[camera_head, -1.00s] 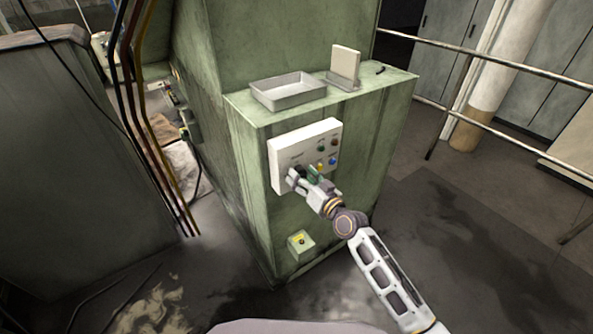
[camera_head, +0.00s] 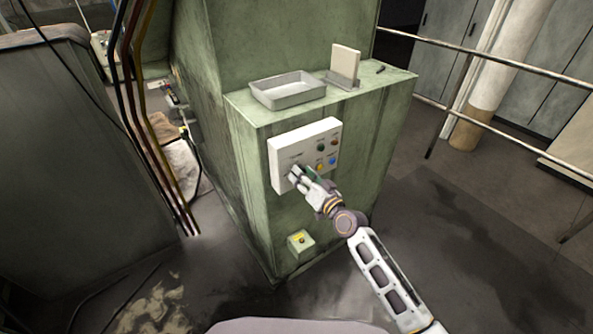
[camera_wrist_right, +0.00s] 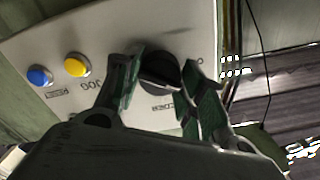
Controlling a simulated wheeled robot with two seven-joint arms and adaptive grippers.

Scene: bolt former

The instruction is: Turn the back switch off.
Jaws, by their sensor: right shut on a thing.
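The white control panel (camera_head: 292,151) is on the front of the green cabinet. In the right wrist view a black rotary switch (camera_wrist_right: 157,72) stands out from the panel (camera_wrist_right: 110,35). My right gripper (camera_head: 298,174) is at the lower left of the panel. In the wrist view its green-padded fingers (camera_wrist_right: 162,80) are on either side of the black switch and shut on it. The fingers hide part of the switch and its lettering, so its set position is unclear. My left gripper is not in view.
A yellow button (camera_wrist_right: 77,65) and a blue button (camera_wrist_right: 40,76) are beside the switch. A grey tray (camera_head: 290,98) sits on the cabinet top. A small box with a yellow face (camera_head: 300,242) is below the panel. A metal railing (camera_head: 480,62) runs at the right.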

